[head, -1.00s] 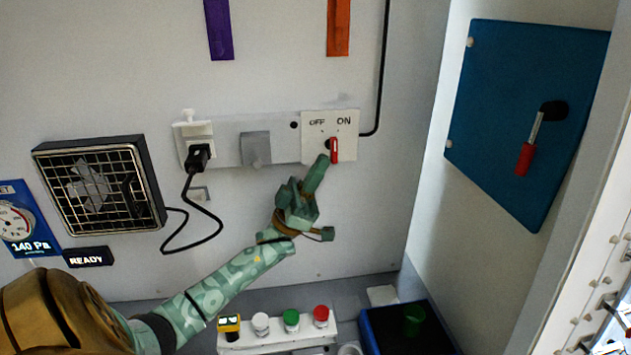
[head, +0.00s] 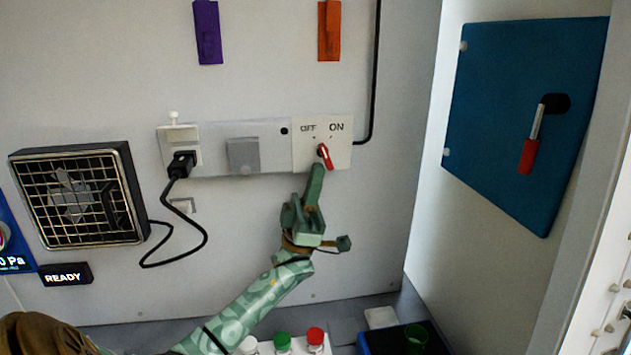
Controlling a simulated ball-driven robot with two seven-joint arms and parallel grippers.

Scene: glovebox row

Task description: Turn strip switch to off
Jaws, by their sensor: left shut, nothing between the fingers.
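The strip switch is a red lever (head: 325,157) on a white plate (head: 343,158) marked OFF at left and ON at right. The plate is at the right end of the wall strip (head: 213,134). The lever is tilted, its upper end leaning left towards the OFF side and its lower end pointing down and right. My left gripper (head: 317,172) is shut and empty, its fingertips pointing up just below the lever and slightly left of its lower end. I cannot tell whether they touch it. My right gripper is out of view.
A black plug (head: 181,166) with a looping cord sits in the strip's left socket. A fan grille (head: 75,197) is on the left wall. A blue panel (head: 500,110) with a red-handled lever (head: 530,155) is at right. Red and green buttons (head: 284,341) stand below.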

